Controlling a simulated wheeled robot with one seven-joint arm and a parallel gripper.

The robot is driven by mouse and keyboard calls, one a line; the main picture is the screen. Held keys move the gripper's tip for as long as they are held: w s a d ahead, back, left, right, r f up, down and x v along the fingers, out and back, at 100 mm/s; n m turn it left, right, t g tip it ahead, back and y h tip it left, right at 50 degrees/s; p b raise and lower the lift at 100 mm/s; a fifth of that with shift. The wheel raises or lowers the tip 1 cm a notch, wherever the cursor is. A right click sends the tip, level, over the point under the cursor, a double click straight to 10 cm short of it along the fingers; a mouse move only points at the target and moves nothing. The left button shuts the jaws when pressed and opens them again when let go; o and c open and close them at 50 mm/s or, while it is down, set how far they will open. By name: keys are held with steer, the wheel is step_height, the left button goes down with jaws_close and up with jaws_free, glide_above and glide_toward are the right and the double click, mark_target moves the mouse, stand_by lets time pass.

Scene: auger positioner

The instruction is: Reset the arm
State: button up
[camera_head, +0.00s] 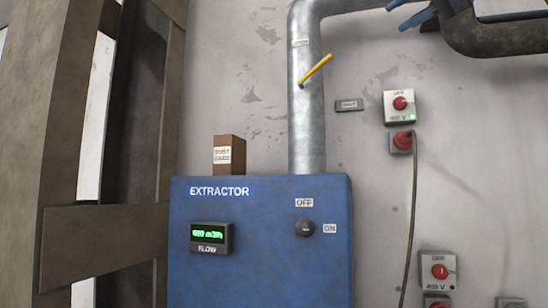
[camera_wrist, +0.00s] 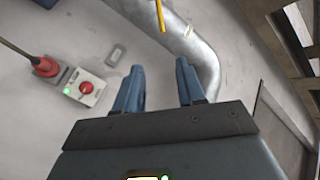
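My gripper (camera_wrist: 160,75) shows in the wrist view with its two blue fingers spread apart and nothing between them. It points toward the grey wall and the metal pipe (camera_wrist: 190,45), with the yellow lever (camera_wrist: 161,14) beyond the fingertips. In the head view, blue finger parts of my gripper (camera_head: 410,12) show at the top right edge, up and right of the pipe (camera_head: 306,120). Most of my arm is outside the head view.
The blue extractor box (camera_head: 260,260) stands below the pipe, with a black knob (camera_head: 305,229) and a lit flow display (camera_head: 210,235). Red-buttoned switch boxes (camera_head: 399,106) and a cable (camera_head: 413,220) are on the right wall. Brown beams (camera_head: 45,130) stand at the left.

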steer(key=w+d+f+m+t+h, duration=0.1)
steer(key=w+f, duration=0.3)
steer(key=f, duration=0.6)
steer(key=w+f+m, duration=0.1)
steer(key=w+f, duration=0.3)
steer(key=f, duration=0.6)
steer(key=w+d+f+m+t+h, duration=0.1)
steer(key=w+f, duration=0.3)
steer(key=f, duration=0.6)
steer(key=s+a+f+m+h, duration=0.1)
steer(key=s+f+h, duration=0.15)
steer(key=f, duration=1.35)
steer(key=s+a+f+m+h, duration=0.15)
steer(key=s+f, duration=0.25)
steer(key=f, duration=1.2)
steer(key=s+a+f+n+g+h, duration=0.1)
steer(key=s+a+f+h, duration=0.1)
steer(key=s+f, duration=1)
steer(key=s+a+f+n+h, duration=0.1)
steer(key=s+a+f, duration=0.1)
steer(key=s+f, duration=1)
steer(key=s+r+n, duration=0.2)
steer(key=s+r, duration=0.2)
steer(key=s, duration=1.1)
steer(key=s+r+n+g, duration=0.1)
steer(key=s+r+n, duration=0.2)
steer(key=s, duration=1.3)
steer(key=shift+a+r+n, duration=0.2)
steer(key=shift+r+n, duration=0.15)
steer(key=shift+r, duration=0.4)
